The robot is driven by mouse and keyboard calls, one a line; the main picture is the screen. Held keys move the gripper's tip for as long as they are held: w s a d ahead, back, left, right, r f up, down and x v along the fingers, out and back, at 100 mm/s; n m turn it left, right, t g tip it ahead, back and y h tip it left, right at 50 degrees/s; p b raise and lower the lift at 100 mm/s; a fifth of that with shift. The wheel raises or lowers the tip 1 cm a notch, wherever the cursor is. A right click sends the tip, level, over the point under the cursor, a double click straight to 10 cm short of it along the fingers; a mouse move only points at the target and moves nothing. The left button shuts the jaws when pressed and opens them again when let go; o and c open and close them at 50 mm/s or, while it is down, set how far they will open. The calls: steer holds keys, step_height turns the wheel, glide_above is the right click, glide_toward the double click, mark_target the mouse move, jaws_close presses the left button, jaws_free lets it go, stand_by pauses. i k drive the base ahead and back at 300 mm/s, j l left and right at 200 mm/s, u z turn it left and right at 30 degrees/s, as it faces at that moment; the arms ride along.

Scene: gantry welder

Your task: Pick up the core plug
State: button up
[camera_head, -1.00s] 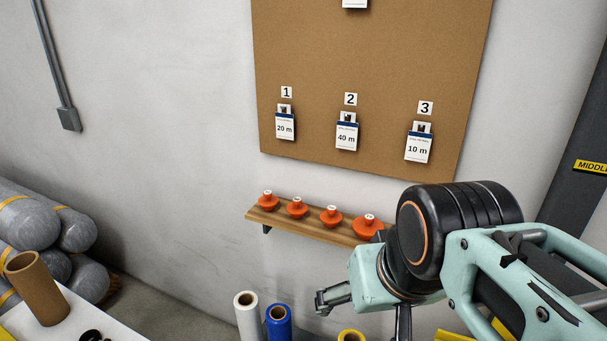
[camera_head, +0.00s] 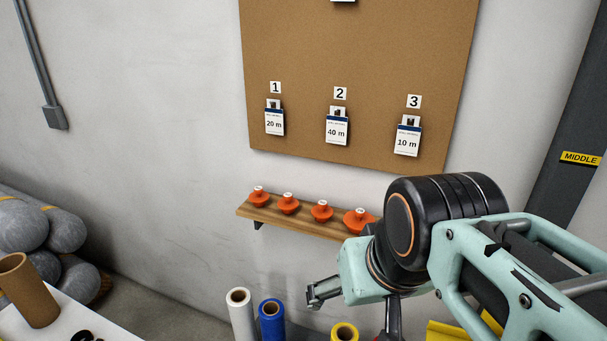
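Several orange core plugs with white labelled tops stand in a row on a wooden wall shelf (camera_head: 272,218). They are the far left plug (camera_head: 259,196), the second plug (camera_head: 288,204), the third plug (camera_head: 321,210) and a wider plug (camera_head: 359,220) at the right end. I cannot tell which one the task means. My gripper (camera_head: 310,295) shows partly below and in front of the shelf, apart from the plugs. My wrist hides the rest of it and the shelf's right end, so its opening is unclear.
A white roll (camera_head: 241,312), a blue roll (camera_head: 271,318) and a yellow roll (camera_head: 344,332) stand below the shelf. A brown tube (camera_head: 28,290) stands on a white table (camera_head: 60,318). A corkboard (camera_head: 350,60) with numbered cards hangs above. Grey wrapped rolls (camera_head: 40,230) lie at left.

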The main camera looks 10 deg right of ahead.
mark_target(259, 199)
steer(key=i+j, duration=0.1)
steer(key=j, duration=0.15)
steer(key=i+j, duration=0.1)
steer(key=j, duration=0.15)
steer(key=j+z, duration=0.25)
steer(key=j, duration=0.4)
steer(key=j+z, duration=0.25)
steer(key=j, duration=0.4)
steer(key=z, duration=1.4)
steer(key=i+j+u, duration=0.3)
steer(key=k+l, duration=0.1)
